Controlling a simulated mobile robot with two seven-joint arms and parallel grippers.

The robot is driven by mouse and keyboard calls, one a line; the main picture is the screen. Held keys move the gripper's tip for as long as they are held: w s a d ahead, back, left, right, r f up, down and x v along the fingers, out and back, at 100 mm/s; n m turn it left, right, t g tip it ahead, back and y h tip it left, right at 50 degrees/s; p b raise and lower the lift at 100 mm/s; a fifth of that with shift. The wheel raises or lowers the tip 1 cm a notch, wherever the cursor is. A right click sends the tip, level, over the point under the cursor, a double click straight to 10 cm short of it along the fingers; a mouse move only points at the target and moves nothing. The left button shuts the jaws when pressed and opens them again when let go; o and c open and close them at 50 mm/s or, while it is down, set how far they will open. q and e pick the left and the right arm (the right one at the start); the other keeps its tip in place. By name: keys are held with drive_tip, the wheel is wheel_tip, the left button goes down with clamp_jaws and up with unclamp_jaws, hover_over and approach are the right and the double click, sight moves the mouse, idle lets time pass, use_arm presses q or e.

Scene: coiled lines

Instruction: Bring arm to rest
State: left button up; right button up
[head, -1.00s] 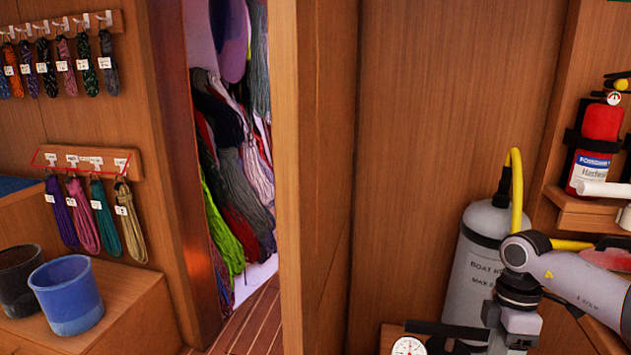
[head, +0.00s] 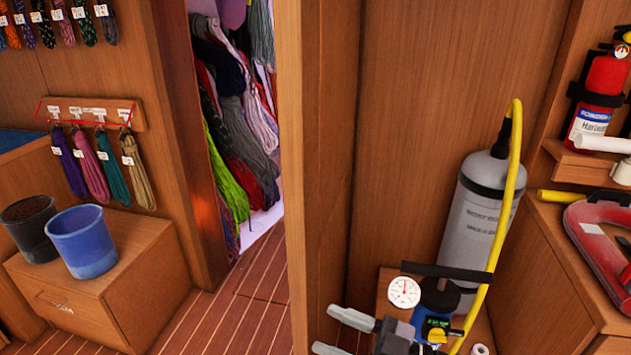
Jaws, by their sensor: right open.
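My right gripper (head: 325,329) shows at the bottom edge, right of the middle. Its two grey fingers point left and stand apart, with nothing between them. Its dark body (head: 392,336) lies in front of the foot of a small wooden stand, and the rest of the arm is out of the frame. My left gripper is not in view.
A gauge (head: 404,292) and a blue-and-black device (head: 438,298) are close behind the right gripper. A grey cylinder (head: 474,222) with a yellow hose (head: 511,180) stands behind. Two buckets (head: 83,243) stand left; plank floor (head: 245,300) is clear between.

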drive_tip(key=d+f+m+t+h, duration=0.7)
drive_tip(key=d+m+t+h, duration=0.2)
drive_tip(key=m+h, duration=0.15)
drive_tip(key=s+d+f+m+g+h+p, duration=0.1)
drive_tip(key=s+d+f+m+g+h, duration=0.3)
drive_tip(key=s+f, duration=0.7)
drive_tip(key=s+d+g+h, duration=0.1)
drive_tip(key=s+d+h, duration=0.1)
drive_tip(key=d, duration=0.1)
drive_tip(key=shift+d+f+g, duration=0.4)
idle(0.7)
